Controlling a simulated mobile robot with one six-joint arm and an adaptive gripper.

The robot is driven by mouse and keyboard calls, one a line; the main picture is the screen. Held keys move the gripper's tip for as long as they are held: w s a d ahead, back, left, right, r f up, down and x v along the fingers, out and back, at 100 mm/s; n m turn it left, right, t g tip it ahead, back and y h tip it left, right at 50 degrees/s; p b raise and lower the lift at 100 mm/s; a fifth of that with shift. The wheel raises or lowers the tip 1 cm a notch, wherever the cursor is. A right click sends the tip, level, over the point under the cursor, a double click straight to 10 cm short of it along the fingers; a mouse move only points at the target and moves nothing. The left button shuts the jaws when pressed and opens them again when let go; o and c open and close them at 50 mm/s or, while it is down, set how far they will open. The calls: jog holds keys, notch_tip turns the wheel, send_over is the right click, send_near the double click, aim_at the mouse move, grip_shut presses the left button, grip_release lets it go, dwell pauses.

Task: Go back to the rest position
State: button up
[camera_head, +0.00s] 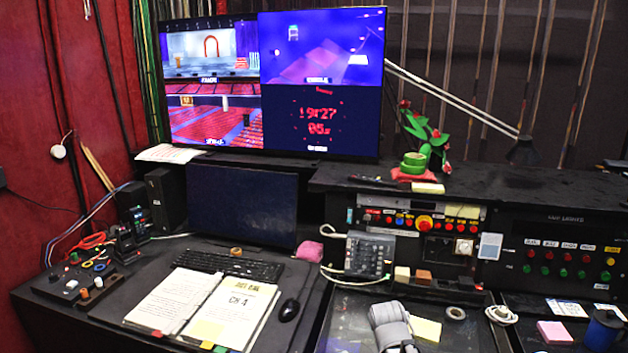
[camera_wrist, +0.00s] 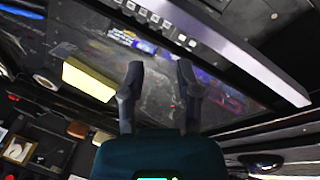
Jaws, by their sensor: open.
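My gripper (camera_wrist: 160,70) shows in the wrist view with its two dark fingers apart and nothing between them. A dark, worn desk surface lies beyond the fingertips, and the fingers do not appear to touch anything. In the head view I cannot make out the fingers. The cue panel (camera_head: 563,246) with rows of green, red and orange buttons stands at the right of the head view. A second panel with a large red button (camera_head: 424,223) stands left of it. No rest position is marked in either view.
A yellow note pad (camera_head: 425,329) lies on the desk front and appears left of my fingers in the wrist view (camera_wrist: 88,79). An open binder (camera_head: 205,307), mouse (camera_head: 289,310) and keyboard (camera_head: 229,265) are at left. A pink pad (camera_head: 554,332) and dark cup (camera_head: 603,331) stand at right.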

jog(key=s+a+m+g+y, duration=0.2)
jog(key=s+a, duration=0.1)
jog(key=s, duration=0.2)
jog(key=shift+s+f+m, duration=0.15)
jog(key=shift+f+m, duration=0.15)
jog(key=shift+m, duration=0.1)
jog(key=shift+a, duration=0.1)
dwell(0.7)
